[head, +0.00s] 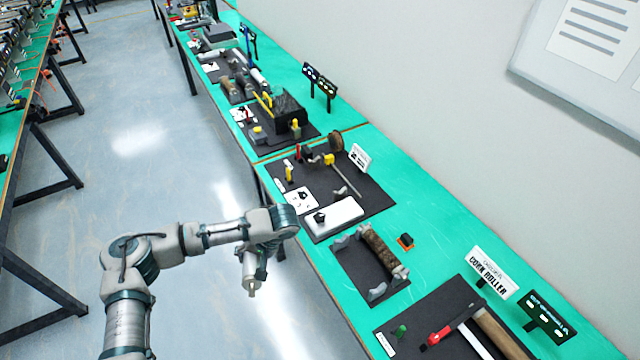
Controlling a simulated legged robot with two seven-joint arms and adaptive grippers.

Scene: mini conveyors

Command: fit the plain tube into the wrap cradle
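I cannot tell for sure which thing is the plain tube. A mottled brown roller (380,247) lies along the right side of a dark mat with grey end brackets (377,293), which may be the wrap cradle. Farther off, a smooth grey cylinder (260,80) lies on a dark mat beside brown cylinders (236,88). My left gripper (251,289) hangs pointing down over the floor, left of the bench edge, apart from everything. Its fingers are too small to tell open or shut. My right gripper is out of view.
The green bench (440,215) runs along the wall. The floor aisle (150,140) is clear.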

